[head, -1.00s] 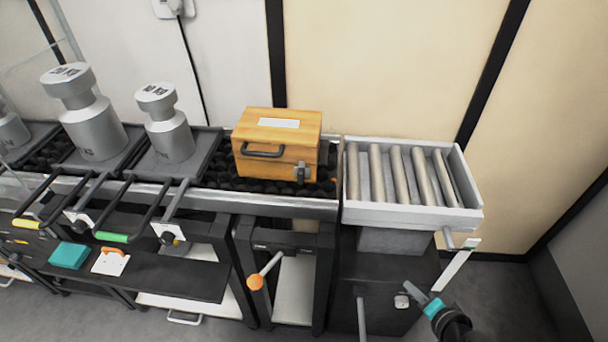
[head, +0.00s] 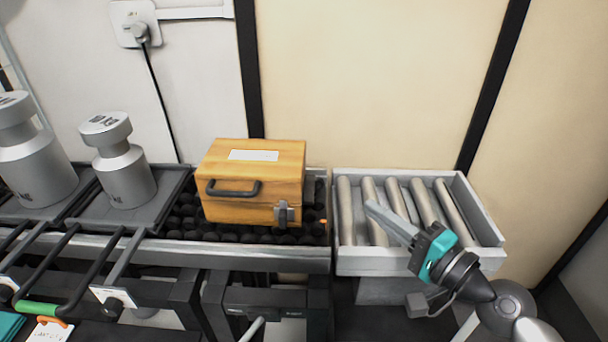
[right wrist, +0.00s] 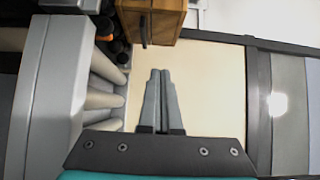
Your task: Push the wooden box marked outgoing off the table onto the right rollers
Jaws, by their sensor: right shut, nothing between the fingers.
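The wooden box (head: 254,182) stands upright on the black ball-covered table (head: 185,222), near its right end. It has a dark handle and a latch on the front and a blank-looking white label on top; no marking is readable. The right rollers (head: 488,212) lie in a grey tray just right of the table. My right gripper (head: 370,206) is shut and empty above the rollers, its fingers pointing left toward the box but apart from it. In the right wrist view, the closed fingers (right wrist: 158,75) point at the box's side (right wrist: 150,18). My left gripper is out of view.
Two silver weights (head: 124,172) stand on dark trays with black handles, left of the box. A wall with a socket (head: 137,32) is close behind the table. The rollers are empty.

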